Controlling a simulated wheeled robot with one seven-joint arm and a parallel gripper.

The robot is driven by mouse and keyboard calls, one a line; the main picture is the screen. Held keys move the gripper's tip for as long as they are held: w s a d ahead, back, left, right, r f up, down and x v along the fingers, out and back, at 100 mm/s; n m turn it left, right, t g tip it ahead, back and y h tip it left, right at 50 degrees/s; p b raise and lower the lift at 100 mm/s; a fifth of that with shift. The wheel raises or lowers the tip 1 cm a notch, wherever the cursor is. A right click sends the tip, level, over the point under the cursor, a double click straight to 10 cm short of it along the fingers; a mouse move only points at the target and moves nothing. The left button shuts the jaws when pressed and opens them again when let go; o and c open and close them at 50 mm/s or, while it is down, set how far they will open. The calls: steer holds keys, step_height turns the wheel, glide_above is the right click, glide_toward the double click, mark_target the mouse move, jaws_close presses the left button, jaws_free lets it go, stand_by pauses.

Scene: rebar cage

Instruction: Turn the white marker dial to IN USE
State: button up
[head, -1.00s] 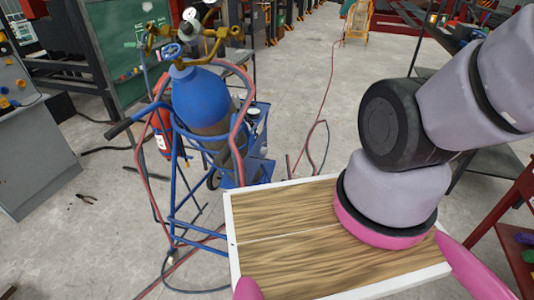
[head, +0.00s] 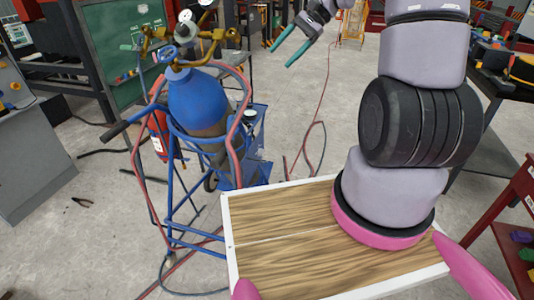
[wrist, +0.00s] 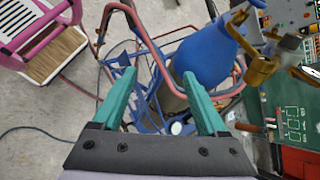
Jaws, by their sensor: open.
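A small round white-faced piece (head: 249,113) sits on the right side of the blue gas cylinder cart (head: 175,222). A round white face low on the cart also shows in the wrist view (wrist: 177,128). It may be the marker dial, but I cannot read any lettering or its setting. My gripper (head: 280,57) has two teal fingers, spread apart and empty. It is in the air at the upper middle of the head view, right of the cylinder's top. In the wrist view my gripper (wrist: 158,77) frames the cart between its fingers, touching nothing I can see.
The blue cylinder (head: 197,100) stands in the cart, with brass valves and gauges (head: 186,30) on top. Red hoses (head: 237,140) loop around it. A fire extinguisher (head: 160,137) is beside it. A dark shelf (head: 490,85) stands right. The floor between is mostly clear.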

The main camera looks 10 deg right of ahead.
steer(key=w+d+f+m+y, duration=0.25)
steer(key=w+f, duration=0.25)
steer(key=f, duration=0.5)
steer(key=m+t+y, duration=0.4)
steer(key=m, duration=0.3)
glide_toward(261, 153)
step_height(261, 153, up, 10)
steer(key=d, duration=0.1)
step_height(261, 153, down, 13)
steer(key=s+d+m+t, duration=0.1)
steer(key=s+m+t, duration=0.2)
steer(key=m+t, duration=0.2)
steer(key=x, duration=1)
steer(key=shift+w, duration=0.25)
steer(key=shift+a, duration=0.1)
jaws_close()
